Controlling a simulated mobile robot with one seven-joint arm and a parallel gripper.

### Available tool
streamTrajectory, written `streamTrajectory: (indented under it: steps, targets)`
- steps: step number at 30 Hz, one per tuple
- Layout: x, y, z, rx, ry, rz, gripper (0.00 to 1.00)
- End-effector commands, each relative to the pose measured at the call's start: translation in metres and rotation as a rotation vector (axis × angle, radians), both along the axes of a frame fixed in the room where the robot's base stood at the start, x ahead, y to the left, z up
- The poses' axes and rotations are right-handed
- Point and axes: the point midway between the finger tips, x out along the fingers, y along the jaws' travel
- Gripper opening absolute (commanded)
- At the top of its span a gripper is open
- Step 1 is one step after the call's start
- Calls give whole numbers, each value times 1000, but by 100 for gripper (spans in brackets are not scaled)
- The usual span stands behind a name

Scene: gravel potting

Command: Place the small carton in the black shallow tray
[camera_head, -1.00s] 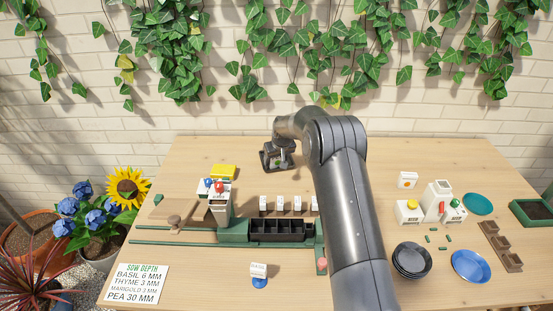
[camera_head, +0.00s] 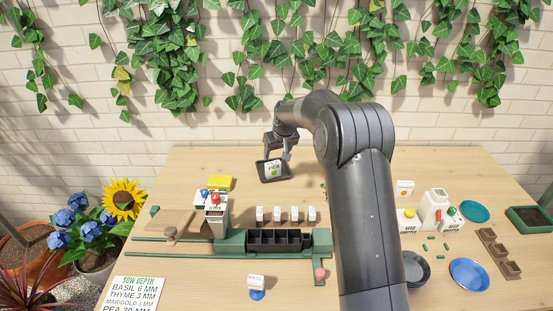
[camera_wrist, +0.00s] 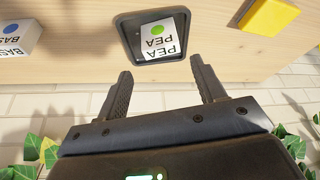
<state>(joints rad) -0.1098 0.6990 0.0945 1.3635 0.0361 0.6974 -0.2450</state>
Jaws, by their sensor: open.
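The small white carton (camera_head: 272,169), marked PEA with a green dot, is inside the black shallow tray (camera_head: 261,178) at the back of the table. In the wrist view the carton (camera_wrist: 162,38) lies within the rim of the tray (camera_wrist: 128,30), label facing the camera. My gripper (camera_head: 279,148) is open and empty just behind and above the tray. In the wrist view its two fingers (camera_wrist: 160,82) are spread apart, clear of the carton.
A carton marked BAS (camera_wrist: 15,42) stands near the tray in the wrist view, and a yellow block (camera_wrist: 268,16) lies on the other side. A green rack with black cells (camera_head: 280,240) and several small white cartons stand farther forward.

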Motion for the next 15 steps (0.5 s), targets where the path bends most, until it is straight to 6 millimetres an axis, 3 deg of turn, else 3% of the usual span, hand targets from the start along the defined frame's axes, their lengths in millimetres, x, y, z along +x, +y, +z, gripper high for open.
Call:
streamTrajectory:
  steps: [8, 11, 15]
  targets:
    - [-5, -3, 11, -1, -1, -3, 63]
    - [-16, -8, 29, -3, -8, -12, 63]
    - [-49, -24, 71, -10, -18, -40, 63]
